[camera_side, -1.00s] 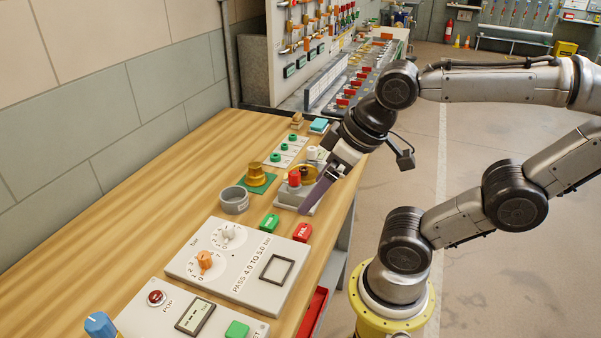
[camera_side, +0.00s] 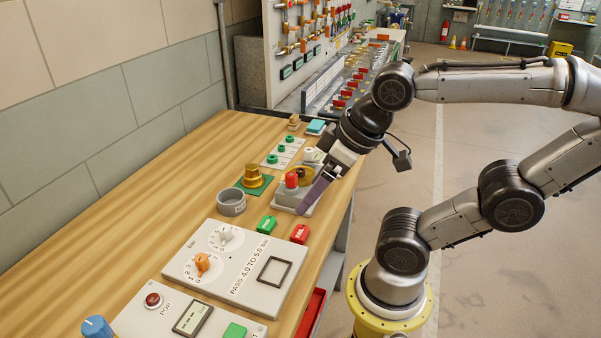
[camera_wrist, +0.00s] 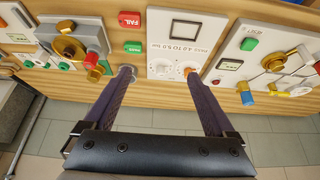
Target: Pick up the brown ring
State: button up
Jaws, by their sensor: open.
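The brown ring (camera_side: 306,174) looks like the brown-gold ring on the grey fixture (camera_side: 286,195), beside a red cap (camera_side: 291,179). In the wrist view the ring (camera_wrist: 68,48) lies at the upper left, outside my fingers. My gripper (camera_side: 303,208) is at the fixture's front right side in the side view, with one long purple finger crossing in front of it; the other finger is hard to make out. In the wrist view my gripper (camera_wrist: 158,72) is open with nothing held between its two fingers. I cannot tell whether a finger touches the fixture.
A grey cup (camera_side: 231,203) and a brass stepped piece (camera_side: 253,177) stand left of the fixture. Green (camera_side: 266,223) and red (camera_side: 300,234) blocks lie in front of it. A white gauge panel (camera_side: 235,266) fills the nearer bench. Bare wood runs along the wall side.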

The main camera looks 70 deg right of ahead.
jog(key=c, duration=0.6)
jog(key=w+d+r+n+g, duration=0.1)
jog(key=w+d+r+n, duration=0.3)
jog(key=n, duration=0.7)
jog(key=n+g, duration=0.4)
jog(key=g, duration=0.1)
send_over(301, 171)
notch_tip(301, 171, down, 2)
jog(key=f, duration=0.1)
notch_tip(301, 171, down, 12)
jog(key=shift+f, duration=0.2)
